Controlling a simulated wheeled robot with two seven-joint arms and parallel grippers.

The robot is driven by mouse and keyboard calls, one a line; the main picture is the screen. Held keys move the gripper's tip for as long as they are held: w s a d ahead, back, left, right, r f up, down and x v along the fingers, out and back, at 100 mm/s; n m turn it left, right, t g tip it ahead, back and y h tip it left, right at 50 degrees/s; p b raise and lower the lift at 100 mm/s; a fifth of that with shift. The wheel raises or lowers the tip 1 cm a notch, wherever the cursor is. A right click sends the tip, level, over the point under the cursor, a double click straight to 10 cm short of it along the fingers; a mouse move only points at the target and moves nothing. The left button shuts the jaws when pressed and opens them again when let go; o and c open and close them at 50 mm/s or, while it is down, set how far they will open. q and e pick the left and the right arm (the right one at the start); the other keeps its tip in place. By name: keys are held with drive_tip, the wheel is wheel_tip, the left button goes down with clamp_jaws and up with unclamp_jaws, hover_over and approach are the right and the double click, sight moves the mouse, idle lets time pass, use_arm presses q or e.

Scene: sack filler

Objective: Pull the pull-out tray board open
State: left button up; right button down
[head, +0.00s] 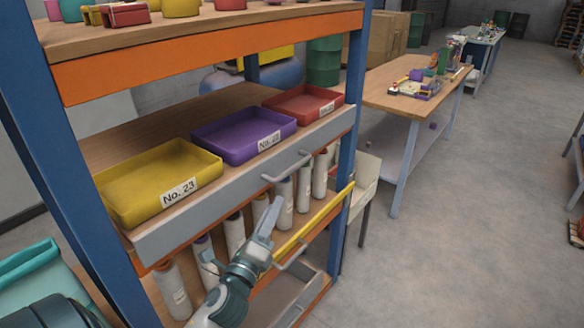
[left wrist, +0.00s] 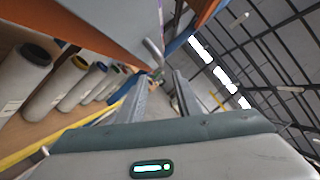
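The pull-out tray board (head: 245,192) is a wooden shelf with a grey front lip, carrying yellow (head: 160,180), purple (head: 244,134) and red (head: 303,103) trays. Its grey bar handle (head: 287,166) is on the front lip. In the left wrist view the handle (left wrist: 153,50) shows beyond the fingertips. My left gripper (head: 272,212) points up just below the handle, apart from it, in front of the lower shelf. In the left wrist view the left gripper's fingers (left wrist: 158,90) are spread with nothing between them. My right gripper is not in view.
White bottles (head: 285,203) stand on the shelf below, behind a yellow rail (head: 315,222). A lower handle (head: 291,259) is close to my left wrist. Blue posts (head: 352,120) flank the rack. A worktable (head: 415,85) stands at right; the floor (head: 470,240) there is clear.

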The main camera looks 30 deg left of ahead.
sight(292, 167)
use_arm(q)
drive_tip(key=p+x, duration=0.4)
drive_tip(key=x, duration=1.1)
drive_tip(key=shift+w, duration=0.1)
clamp_jaws()
